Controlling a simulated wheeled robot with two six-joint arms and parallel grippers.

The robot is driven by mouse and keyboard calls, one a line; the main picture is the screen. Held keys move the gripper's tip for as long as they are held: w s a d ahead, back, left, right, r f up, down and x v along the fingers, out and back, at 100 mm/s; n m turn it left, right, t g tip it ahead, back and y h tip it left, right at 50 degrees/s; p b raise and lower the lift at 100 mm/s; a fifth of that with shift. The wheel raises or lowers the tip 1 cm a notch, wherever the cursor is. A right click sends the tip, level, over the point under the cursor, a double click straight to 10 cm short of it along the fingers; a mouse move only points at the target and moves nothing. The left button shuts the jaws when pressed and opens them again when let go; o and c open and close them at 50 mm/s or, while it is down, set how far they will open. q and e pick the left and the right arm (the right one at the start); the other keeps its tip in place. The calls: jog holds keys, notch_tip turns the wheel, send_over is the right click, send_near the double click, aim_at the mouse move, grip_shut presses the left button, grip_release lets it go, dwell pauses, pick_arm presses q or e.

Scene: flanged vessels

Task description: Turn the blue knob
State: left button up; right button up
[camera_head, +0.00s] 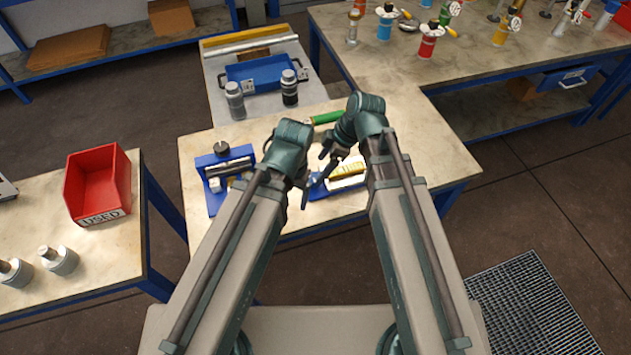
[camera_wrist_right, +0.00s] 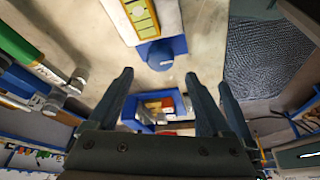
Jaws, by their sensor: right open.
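A blue fixture (camera_head: 320,191) with a white block and a yellow insert lies on the central table, partly hidden by my grippers. In the right wrist view a round blue part (camera_wrist_right: 155,54), which looks like the knob, sits at the end of the white and yellow piece. My right gripper (camera_head: 330,158) is open above the fixture; its fingers also show in the wrist view (camera_wrist_right: 160,76), with the blue part ahead between and beyond their tips. It appears not touched. My left gripper (camera_head: 308,190) is close beside the fixture's left end; its jaw opening is unclear.
A blue stand with a metal cylinder (camera_head: 228,167) is left of my left arm. A green-handled tool (camera_head: 326,117) lies behind my right gripper. A red bin (camera_head: 97,184) is on the left table. Colored flanged vessels (camera_head: 430,40) stand on the back right table.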

aim_at(313, 178)
pick_arm(q)
jog(key=shift+f+b, duration=2)
jog(key=shift+f, duration=0.5)
pick_arm(e)
jog(key=shift+x, duration=2.65)
jog(key=shift+s, duration=0.1)
grip_shut()
